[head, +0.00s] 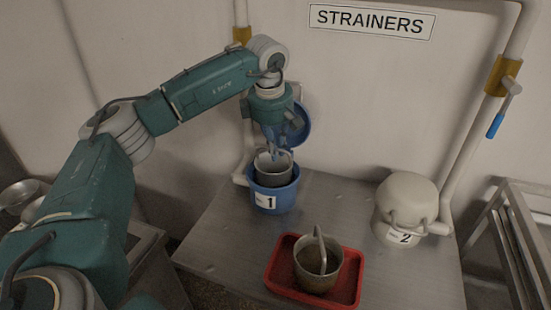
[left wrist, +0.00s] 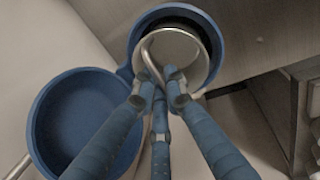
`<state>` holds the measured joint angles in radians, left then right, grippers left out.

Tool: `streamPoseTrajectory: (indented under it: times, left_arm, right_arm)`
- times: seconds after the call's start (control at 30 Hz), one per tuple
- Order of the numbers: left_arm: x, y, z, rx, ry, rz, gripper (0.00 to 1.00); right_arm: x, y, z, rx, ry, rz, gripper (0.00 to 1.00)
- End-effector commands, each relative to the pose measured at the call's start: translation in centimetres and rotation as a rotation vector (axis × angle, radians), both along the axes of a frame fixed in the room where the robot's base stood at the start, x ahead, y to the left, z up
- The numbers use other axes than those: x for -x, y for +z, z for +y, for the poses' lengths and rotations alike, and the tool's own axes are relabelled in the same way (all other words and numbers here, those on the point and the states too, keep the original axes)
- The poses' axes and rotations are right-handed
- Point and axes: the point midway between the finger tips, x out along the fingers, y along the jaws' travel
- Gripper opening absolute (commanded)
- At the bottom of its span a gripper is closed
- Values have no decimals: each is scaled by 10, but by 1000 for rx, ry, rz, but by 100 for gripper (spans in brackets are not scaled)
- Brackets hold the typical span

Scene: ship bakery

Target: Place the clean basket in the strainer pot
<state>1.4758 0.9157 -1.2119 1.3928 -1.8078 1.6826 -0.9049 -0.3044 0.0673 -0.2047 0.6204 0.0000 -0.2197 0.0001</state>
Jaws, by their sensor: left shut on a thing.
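A grey metal basket (head: 274,167) with a curved handle is at the mouth of the blue pot marked 1 (head: 287,198). Its lower part is inside the pot and its rim stands above the pot's rim. My left gripper (head: 275,152) is shut on the basket's handle from above. In the left wrist view the basket (left wrist: 190,50) looks empty and sits within the round blue rim; whether it touches the bottom is hidden. The pot's blue lid (left wrist: 75,115) stands open beside it. My right gripper is not in view.
A second basket (head: 309,275) with a brownish inside stands in a red tray (head: 350,290) at the front. A closed cream pot marked 2 (head: 408,195) stands at the right. A STRAINERS sign (head: 371,21) hangs on the wall. Bare metal table lies between them.

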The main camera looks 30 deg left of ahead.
Motion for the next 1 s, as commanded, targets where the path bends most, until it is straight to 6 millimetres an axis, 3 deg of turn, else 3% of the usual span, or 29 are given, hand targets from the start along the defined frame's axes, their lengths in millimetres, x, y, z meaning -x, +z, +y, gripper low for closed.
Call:
streamPoseTrajectory:
  times: [0.23,0.63,0.7,0.77,1.0]
  left_arm:
    - [1,-34,0,-1,-1,3,0]
    - [1,-41,0,-1,-1,2,0]
    - [1,-40,0,-1,-1,2,21]
    - [1,-40,0,-1,-1,2,30]
    - [1,-40,0,-1,-1,2,30]
  right_arm:
    - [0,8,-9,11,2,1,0]
    - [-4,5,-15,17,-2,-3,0]
    - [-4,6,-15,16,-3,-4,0]
    - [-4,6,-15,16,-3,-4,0]
    - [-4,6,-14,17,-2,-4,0]
